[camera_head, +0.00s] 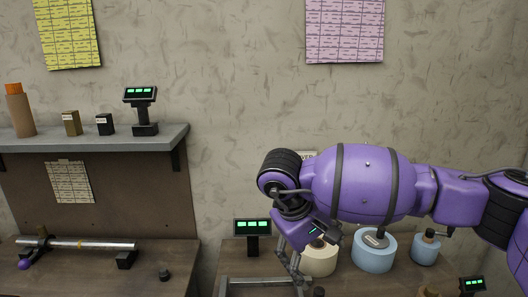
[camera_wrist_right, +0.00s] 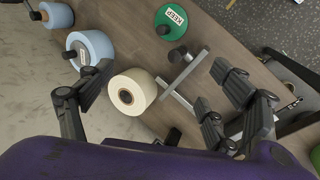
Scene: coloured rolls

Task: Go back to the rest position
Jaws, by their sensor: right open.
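My right arm reaches in from the right, and its gripper (camera_head: 296,272) hangs low over the right-hand table, just left of a cream roll (camera_head: 320,258) in the head view. In the right wrist view the gripper (camera_wrist_right: 140,92) is open, its fingers spread apart. The cream roll (camera_wrist_right: 132,92) shows between the fingers with nothing gripped; its exact distance from them is hard to tell. My left gripper is not in view.
Blue rolls (camera_head: 374,250) (camera_head: 426,247) stand right of the cream one. A green roll labelled KEEP (camera_wrist_right: 170,20) and a metal stand (camera_wrist_right: 182,82) are nearby. A small display (camera_head: 252,229) stands at the back. A shelf (camera_head: 95,140) and workbench (camera_head: 100,270) are left.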

